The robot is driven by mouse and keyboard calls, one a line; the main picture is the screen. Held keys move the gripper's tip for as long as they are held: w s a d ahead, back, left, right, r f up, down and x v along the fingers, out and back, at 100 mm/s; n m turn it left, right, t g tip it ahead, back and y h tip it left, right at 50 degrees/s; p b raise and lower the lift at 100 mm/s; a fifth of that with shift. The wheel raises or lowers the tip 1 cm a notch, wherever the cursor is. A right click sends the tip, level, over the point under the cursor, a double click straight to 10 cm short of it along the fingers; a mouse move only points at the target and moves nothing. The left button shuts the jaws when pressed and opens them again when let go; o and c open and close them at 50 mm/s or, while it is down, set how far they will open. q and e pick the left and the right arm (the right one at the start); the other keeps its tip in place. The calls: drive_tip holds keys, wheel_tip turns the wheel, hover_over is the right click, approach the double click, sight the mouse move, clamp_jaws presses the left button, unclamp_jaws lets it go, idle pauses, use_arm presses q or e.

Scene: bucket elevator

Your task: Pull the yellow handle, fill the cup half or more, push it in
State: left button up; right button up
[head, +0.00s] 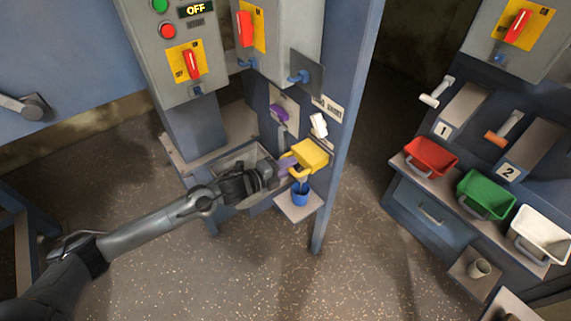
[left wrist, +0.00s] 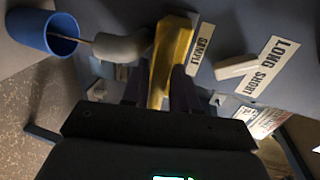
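The yellow handle (head: 309,155) is a block on the front of the blue-grey machine post. It also shows in the left wrist view (left wrist: 173,55), beside a label reading SAMPLE. My left gripper (head: 286,163) has its purple fingers on both sides of the handle, apparently touching it. A blue cup (head: 300,198) stands upright on a small shelf (head: 289,211) below. In the left wrist view a grey spout (left wrist: 120,46) points at the cup (left wrist: 62,33), and a thin brownish stream runs between them. The fill level is hidden. My right gripper is out of view.
A white lever (head: 319,125) by the LONG/SHORT label sits above the handle, and a purple knob (head: 279,113) is to its left. Red (head: 431,157), green (head: 486,194) and white (head: 540,234) bins line the right bench. Open floor lies in front.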

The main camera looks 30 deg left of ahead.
use_arm(q)
drive_tip(key=shift+o, duration=0.6)
drive_tip(key=shift+s+a, duration=0.1)
drive_tip(key=shift+s, duration=0.05)
drive_tip(key=p+v, duration=0.3)
drive_tip(key=v, duration=0.7)
drive_tip(key=shift+s, duration=0.3)
drive_tip(key=shift+a, duration=0.15)
